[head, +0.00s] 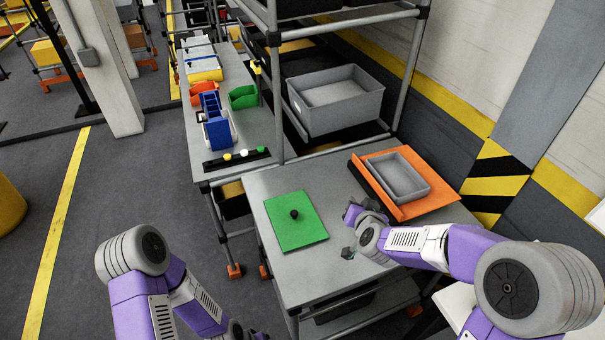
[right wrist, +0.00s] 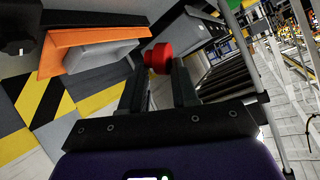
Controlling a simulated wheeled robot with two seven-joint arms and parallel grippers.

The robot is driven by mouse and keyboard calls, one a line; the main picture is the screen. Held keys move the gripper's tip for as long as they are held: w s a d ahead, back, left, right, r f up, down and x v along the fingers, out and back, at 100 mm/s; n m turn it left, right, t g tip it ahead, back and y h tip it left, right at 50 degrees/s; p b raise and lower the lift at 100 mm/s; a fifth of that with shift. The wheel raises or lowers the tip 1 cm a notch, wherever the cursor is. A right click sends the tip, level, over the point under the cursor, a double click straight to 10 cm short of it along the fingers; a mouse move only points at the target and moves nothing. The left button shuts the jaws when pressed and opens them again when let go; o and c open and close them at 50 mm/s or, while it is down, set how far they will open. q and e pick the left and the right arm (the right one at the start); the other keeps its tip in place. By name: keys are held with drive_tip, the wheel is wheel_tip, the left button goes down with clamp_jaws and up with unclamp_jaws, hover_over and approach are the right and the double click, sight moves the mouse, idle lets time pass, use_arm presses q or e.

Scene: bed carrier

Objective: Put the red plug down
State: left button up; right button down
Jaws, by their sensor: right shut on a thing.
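The red plug (right wrist: 157,57) shows in the right wrist view as a round red piece at the fingertips of my right gripper (right wrist: 158,77). The gripper is shut on it. In the head view my right gripper (head: 348,252) is over the grey table (head: 335,275), between the green plate and the orange tray; the plug is hidden there. The green plate (head: 293,233) lies on the left of this table, with a black knob (head: 294,214) standing on it. My left arm comes in at the bottom left, and its gripper fingers are out of the picture.
An orange tray (head: 437,207) holding a grey bin (head: 399,176) is at the table's back right. A larger grey bin (head: 335,110) sits on the rack behind. A second table has blue, green and red bins.

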drive_tip(key=s+a+f, duration=0.2)
drive_tip(key=a+f, duration=0.7)
drive_tip(key=a, duration=0.1)
drive_tip(key=b, duration=0.2)
hover_over(316, 259)
drive_tip(key=shift+y, duration=0.3)
wheel_tip(316, 259, down, 6)
drive_tip(key=shift+r, duration=0.2)
drive_tip(key=shift+f+b, duration=0.45)
drive_tip(key=shift+f, duration=1.65)
drive_tip(key=shift+s, duration=0.1)
drive_tip(key=shift+f, duration=0.1)
drive_tip(key=c, duration=1.3)
unclamp_jaws()
drive_tip(key=shift+f, duration=0.1)
drive_tip(key=o, duration=0.5)
drive_tip(key=shift+c, duration=0.2)
